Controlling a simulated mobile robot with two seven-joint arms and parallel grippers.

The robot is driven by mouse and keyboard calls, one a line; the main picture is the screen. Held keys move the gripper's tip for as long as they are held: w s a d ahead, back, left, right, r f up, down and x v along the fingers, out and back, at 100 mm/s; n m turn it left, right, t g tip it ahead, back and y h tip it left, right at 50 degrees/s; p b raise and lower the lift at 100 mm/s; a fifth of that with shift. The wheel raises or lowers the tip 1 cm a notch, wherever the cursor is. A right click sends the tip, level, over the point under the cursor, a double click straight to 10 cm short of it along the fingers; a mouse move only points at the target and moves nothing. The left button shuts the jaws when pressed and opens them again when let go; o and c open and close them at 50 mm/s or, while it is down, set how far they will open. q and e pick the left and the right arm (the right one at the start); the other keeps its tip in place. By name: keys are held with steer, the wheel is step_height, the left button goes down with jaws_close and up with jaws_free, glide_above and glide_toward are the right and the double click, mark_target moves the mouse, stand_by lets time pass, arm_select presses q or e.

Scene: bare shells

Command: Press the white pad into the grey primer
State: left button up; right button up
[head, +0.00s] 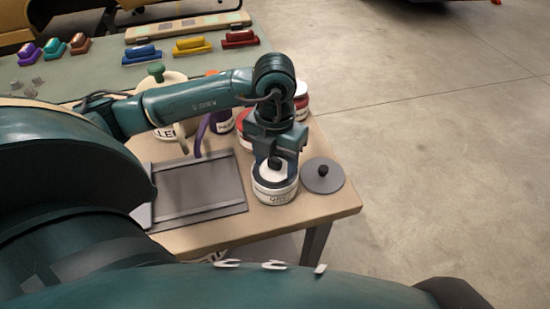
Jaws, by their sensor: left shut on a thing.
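My left gripper (276,156) points down at the front right of the wooden table and is shut on the dark knob of the white pad (274,173). The white pad is a pale dome at the mouth of a white pot (275,192) with a dark-lettered label, which I take for the grey primer. The pad appears to sit in or just over the opening; I cannot tell how deep it is or whether it touches the primer. The primer surface is mostly hidden by the pad. My right gripper is not in view.
A grey lid (322,178) with a black knob lies right of the pot. A grey tray (200,186) lies to the left. Red and purple (221,122) pots stand behind, partly hidden by my arm. A green bench (95,70) holds several coloured pads on blocks. Bare floor lies right.

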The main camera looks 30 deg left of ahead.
mark_target(275, 159)
arm_select(q)
steer(key=shift+r+p, duration=2.35)
steer(key=shift+r, duration=1.2)
